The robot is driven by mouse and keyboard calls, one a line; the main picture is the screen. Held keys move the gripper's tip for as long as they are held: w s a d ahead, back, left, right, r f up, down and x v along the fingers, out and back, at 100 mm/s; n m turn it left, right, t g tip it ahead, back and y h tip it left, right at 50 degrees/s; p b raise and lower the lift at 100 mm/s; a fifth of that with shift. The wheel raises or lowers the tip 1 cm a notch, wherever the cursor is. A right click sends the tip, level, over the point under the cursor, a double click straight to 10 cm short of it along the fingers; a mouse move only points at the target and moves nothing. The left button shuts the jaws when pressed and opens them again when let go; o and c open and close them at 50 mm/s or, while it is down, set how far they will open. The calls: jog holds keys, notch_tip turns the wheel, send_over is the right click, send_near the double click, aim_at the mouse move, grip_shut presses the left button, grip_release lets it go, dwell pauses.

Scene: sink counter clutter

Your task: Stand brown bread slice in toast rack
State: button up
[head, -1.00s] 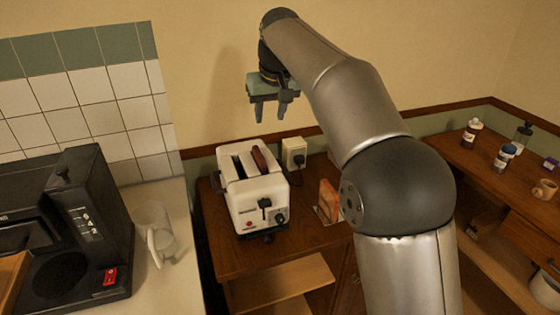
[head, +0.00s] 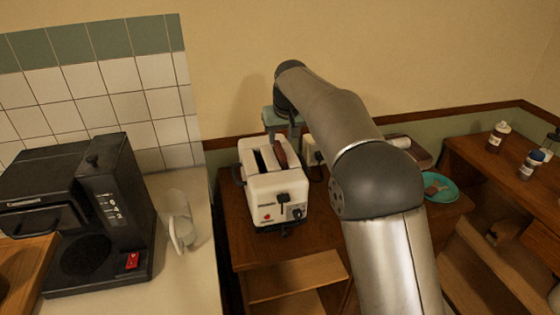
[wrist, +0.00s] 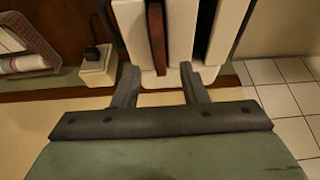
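The brown bread slice (head: 281,152) stands in the right-hand slot of the white toaster (head: 268,195), its top edge sticking out. In the wrist view the slice (wrist: 157,40) is a dark red-brown strip in the slot on the left, and the other slot is empty. My gripper (head: 286,130) is at the toaster's far side, partly hidden by the toaster and my arm. In the wrist view my gripper (wrist: 159,72) is open and empty, its fingertips close to the toaster's end, with the slice beyond the gap between them. The toast rack is hidden behind my arm.
A wall outlet with a plug (wrist: 97,68) is beside the toaster. A teal plate (head: 452,195) with a brown piece is right of my arm, with a tray (head: 420,157) behind it. A black coffee machine (head: 110,210) and a clear mug (head: 180,220) stand on the left counter.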

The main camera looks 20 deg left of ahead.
aim_at(280, 147)
jog(key=shift+p+x, duration=0.7)
jog(key=shift+x, duration=1.7)
jog(key=shift+d, duration=0.15)
grip_shut()
